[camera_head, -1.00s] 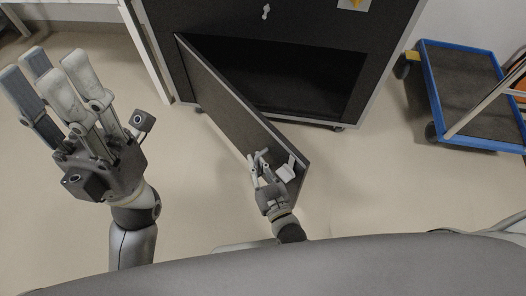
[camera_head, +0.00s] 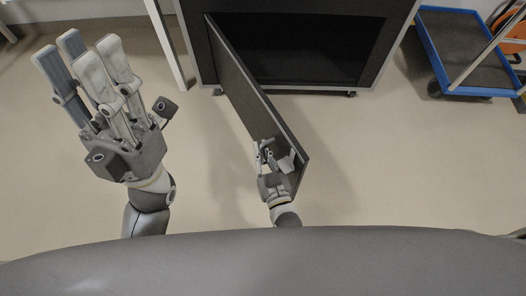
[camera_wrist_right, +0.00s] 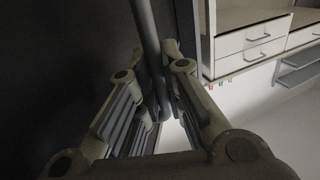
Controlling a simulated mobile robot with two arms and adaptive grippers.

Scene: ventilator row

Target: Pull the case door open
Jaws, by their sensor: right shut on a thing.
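The case (camera_head: 388,48) is a dark cabinet at the top middle of the head view, with a black hollow interior (camera_head: 300,50). Its door (camera_head: 240,85) is a dark panel hinged at the left side, standing well open and angled toward me. My right gripper (camera_head: 264,148) is at the door's free end. In the right wrist view its fingers (camera_wrist_right: 160,75) are shut around a grey upright bar, the handle (camera_wrist_right: 147,28), beside a dark surface. My left gripper (camera_head: 80,52) is raised at the left, fingers extended and apart, empty and clear of the door.
A blue-edged cart (camera_head: 430,50) stands at the upper right. A pale table leg (camera_head: 166,45) is left of the case. The beige floor (camera_head: 400,160) right of the door is clear. White drawers (camera_wrist_right: 245,40) show in the wrist view.

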